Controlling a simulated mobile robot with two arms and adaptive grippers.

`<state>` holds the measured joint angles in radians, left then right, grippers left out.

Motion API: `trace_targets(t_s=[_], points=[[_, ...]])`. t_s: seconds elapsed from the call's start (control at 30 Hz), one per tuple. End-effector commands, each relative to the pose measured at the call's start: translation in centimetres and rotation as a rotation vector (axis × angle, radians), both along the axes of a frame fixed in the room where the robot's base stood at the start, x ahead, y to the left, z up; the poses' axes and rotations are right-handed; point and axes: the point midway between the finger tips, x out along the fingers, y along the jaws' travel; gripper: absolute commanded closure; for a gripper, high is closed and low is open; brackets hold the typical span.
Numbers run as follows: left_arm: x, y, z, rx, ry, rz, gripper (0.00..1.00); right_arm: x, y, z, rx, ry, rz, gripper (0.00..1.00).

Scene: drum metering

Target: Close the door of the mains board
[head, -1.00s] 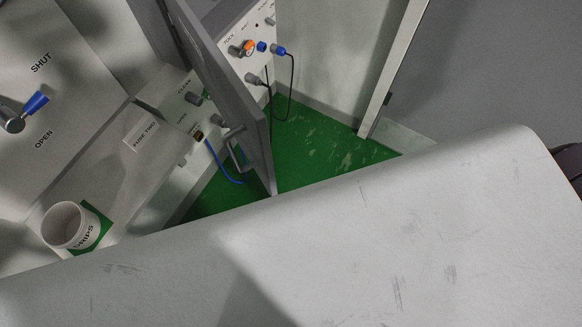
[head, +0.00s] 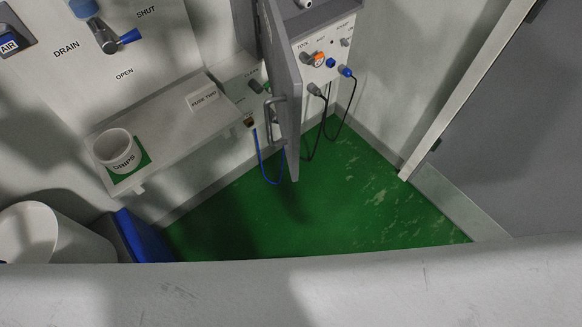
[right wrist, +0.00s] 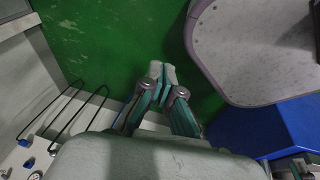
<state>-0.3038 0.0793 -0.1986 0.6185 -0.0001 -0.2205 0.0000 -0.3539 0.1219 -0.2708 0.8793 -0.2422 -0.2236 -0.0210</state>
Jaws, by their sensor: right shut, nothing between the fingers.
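The grey door (head: 287,100) stands open, out from the wall, and shows nearly edge-on in the head view. A bar handle (head: 271,118) is on its left face. Its hinge side runs up out of the picture's top, and the inside of the mains board is hidden. My right gripper (right wrist: 162,72) shows in the right wrist view, shut and empty above the green floor, with no contact on the door seen. My left gripper is not in view.
A white panel (head: 336,69) with knobs and hanging cables is right of the door. At left are a shelf (head: 170,127) with a white cup (head: 116,151), a lever (head: 125,38) and a blue box (head: 145,238). Green floor (head: 340,200) is open below the door.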

Motion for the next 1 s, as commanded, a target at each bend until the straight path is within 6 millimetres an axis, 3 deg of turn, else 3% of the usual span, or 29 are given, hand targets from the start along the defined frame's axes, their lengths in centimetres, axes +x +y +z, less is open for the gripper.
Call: trace_targets(t_s=[0.17, 0.37, 0.47, 0.57, 0.6, 0.7, 0.8, 0.9, 1.0], points=[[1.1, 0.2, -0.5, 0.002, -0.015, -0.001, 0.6, 4.0, 1.7, 2.5, -0.036, -0.129, 0.181, 1.0], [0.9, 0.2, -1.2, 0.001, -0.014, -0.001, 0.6, 9.4, 5.3, 8.0, -0.105, -0.34, 0.441, 1.0], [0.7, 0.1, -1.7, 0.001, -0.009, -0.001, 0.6, 12.3, 8.4, 13.1, -0.164, -0.507, 0.611, 1.0], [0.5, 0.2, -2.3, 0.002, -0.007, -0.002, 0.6, 14.6, 12.3, 20.2, -0.245, -0.713, 0.783, 1.0], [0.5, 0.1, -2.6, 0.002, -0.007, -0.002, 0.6, 15.1, 13.8, 23.4, -0.281, -0.798, 0.843, 1.0], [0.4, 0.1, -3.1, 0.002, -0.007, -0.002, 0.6, 15.6, 16.9, 31.6, -0.376, -1.004, 0.951, 1.0], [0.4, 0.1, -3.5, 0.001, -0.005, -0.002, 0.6, 15.3, 18.7, 38.8, -0.466, -1.174, 1.006, 1.0], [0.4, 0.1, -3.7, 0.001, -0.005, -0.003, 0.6, 14.7, 19.5, 44.3, -0.539, -1.294, 1.026, 1.0], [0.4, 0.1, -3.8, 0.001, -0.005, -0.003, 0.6, 14.3, 19.7, 47.5, -0.586, -1.363, 1.028, 1.0]])
